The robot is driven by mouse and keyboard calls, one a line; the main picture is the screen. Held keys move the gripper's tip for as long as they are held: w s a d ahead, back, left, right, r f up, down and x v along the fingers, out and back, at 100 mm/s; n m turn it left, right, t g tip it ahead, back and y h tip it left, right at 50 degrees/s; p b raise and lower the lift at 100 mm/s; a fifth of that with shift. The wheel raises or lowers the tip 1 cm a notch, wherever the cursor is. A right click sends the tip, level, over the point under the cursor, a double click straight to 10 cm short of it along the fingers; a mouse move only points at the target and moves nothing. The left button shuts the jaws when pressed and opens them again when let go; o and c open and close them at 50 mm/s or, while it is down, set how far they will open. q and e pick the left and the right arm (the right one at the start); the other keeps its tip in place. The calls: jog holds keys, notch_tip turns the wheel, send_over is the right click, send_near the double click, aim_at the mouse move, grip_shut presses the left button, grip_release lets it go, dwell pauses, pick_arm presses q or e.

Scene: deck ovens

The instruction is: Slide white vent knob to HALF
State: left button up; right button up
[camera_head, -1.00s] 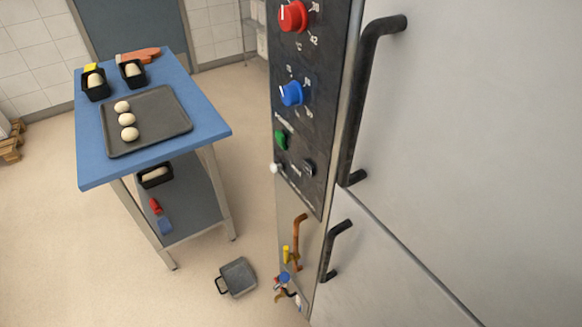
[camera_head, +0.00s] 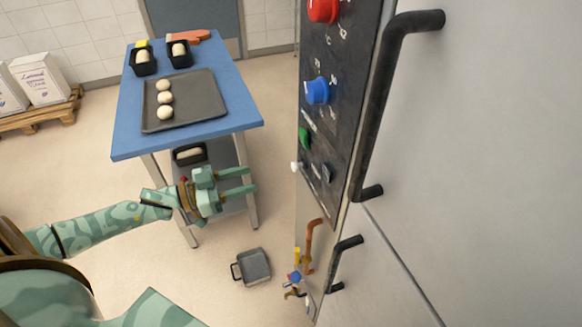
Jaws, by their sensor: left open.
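The white vent knob (camera_head: 295,167) is a small white knob low on the dark control panel (camera_head: 338,100), at the panel's left edge. Its slot and any HALF mark are too small or too oblique to read. My left gripper (camera_head: 251,180) is open and empty, its two fingers pointing right toward the panel. In the picture it is left of the white knob and a little lower, apart from it. My right gripper is not in view.
Above the white knob are a green button (camera_head: 304,138), a blue knob (camera_head: 317,91) and a red knob (camera_head: 323,9). A black door handle (camera_head: 376,100) stands out on the right. A blue table (camera_head: 235,112) with a dough tray (camera_head: 205,92) is behind my gripper. A grey pan (camera_head: 254,266) lies on the floor.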

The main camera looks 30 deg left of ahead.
aim_at(298, 166)
pick_arm(q)
jog(key=x, duration=1.1)
jog(key=shift+w+d+b, duration=0.25)
jog(key=shift+w+b, duration=0.05)
jog(key=shift+b, duration=0.15)
jog(key=shift+c, duration=0.3)
